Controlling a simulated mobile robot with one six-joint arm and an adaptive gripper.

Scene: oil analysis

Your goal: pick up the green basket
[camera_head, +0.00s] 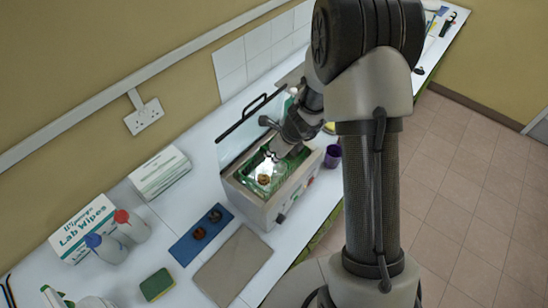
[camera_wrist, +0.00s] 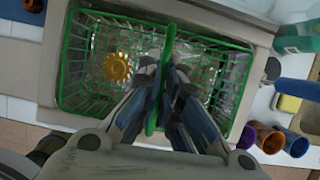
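The green basket (camera_wrist: 75,75) is a wire mesh basket with an upright green handle (camera_wrist: 170,28). It sits in the tank of a grey box-shaped bath (camera_head: 250,206) with its lid raised; in the head view the basket (camera_head: 248,171) is partly hidden by my arm. A gold gear-like part (camera_wrist: 118,68) lies in the basket, left of the handle. My gripper (camera_wrist: 164,70) is over the basket, with one finger on each side of the handle. The fingers are close together and appear shut on it. My gripper (camera_head: 277,150) also shows in the head view.
Purple, blue and orange cups (camera_wrist: 270,138) stand beside the bath. A blue tray (camera_head: 187,249) with two small round parts and a grey mat (camera_head: 233,268) lie in front of it. Bottles and a Lab Wipes box (camera_head: 84,228) stand at the left.

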